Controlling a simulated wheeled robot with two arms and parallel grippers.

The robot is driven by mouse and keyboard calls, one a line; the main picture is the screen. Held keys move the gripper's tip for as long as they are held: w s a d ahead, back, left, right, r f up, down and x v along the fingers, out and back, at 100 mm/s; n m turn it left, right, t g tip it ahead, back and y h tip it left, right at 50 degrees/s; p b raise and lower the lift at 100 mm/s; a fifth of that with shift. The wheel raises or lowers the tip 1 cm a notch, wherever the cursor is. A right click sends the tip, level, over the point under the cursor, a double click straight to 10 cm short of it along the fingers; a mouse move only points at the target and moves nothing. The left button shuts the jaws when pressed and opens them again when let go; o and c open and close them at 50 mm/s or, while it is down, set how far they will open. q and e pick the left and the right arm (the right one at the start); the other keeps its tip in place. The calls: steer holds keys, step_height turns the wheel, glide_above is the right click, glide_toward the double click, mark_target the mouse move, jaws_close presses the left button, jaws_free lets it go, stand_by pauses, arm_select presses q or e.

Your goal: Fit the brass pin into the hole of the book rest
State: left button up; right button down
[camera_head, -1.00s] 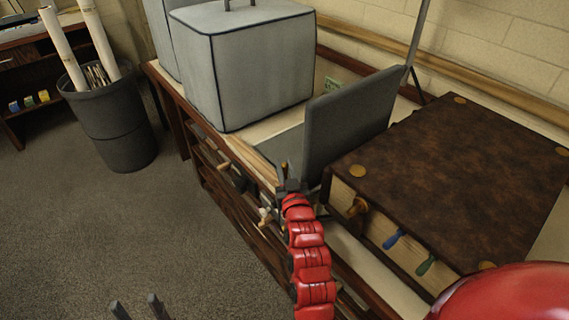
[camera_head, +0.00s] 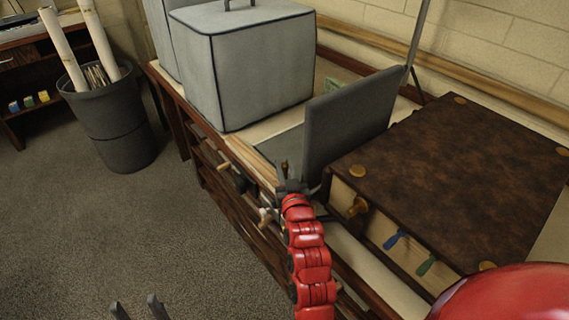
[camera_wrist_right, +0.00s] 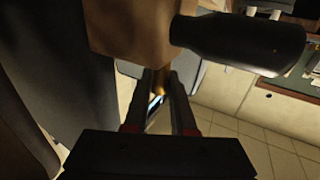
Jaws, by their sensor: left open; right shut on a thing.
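The book rest (camera_head: 345,122) is a dark grey upright panel with a grey base on the table. My right gripper (camera_head: 288,184) is at the table's front edge beside the rest, shut on the brass pin (camera_head: 284,168). In the right wrist view, the right gripper (camera_wrist_right: 163,98) has the pin (camera_wrist_right: 160,80) between its fingers, and a wooden block (camera_wrist_right: 125,30) sits just beyond the pin. The hole is not visible, and I cannot tell whether the pin touches the block. My left gripper (camera_head: 138,308) is open and empty over the floor.
A large brown leather-covered book (camera_head: 460,150) with clasps and coloured tabs lies right of the rest. Grey covered boxes (camera_head: 245,70) stand behind left. A dark bin (camera_head: 110,125) with rolls stands on the floor.

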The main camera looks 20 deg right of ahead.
steer(key=shift+f, duration=0.35)
steer(key=shift+r, duration=0.3)
stand_by(0.5)
stand_by(1.1)
steer(key=shift+f+b, duration=0.3)
steer(key=shift+b, duration=0.15)
stand_by(0.3)
steer(key=shift+r, duration=0.25)
steer(key=c, duration=0.7)
jaws_free()
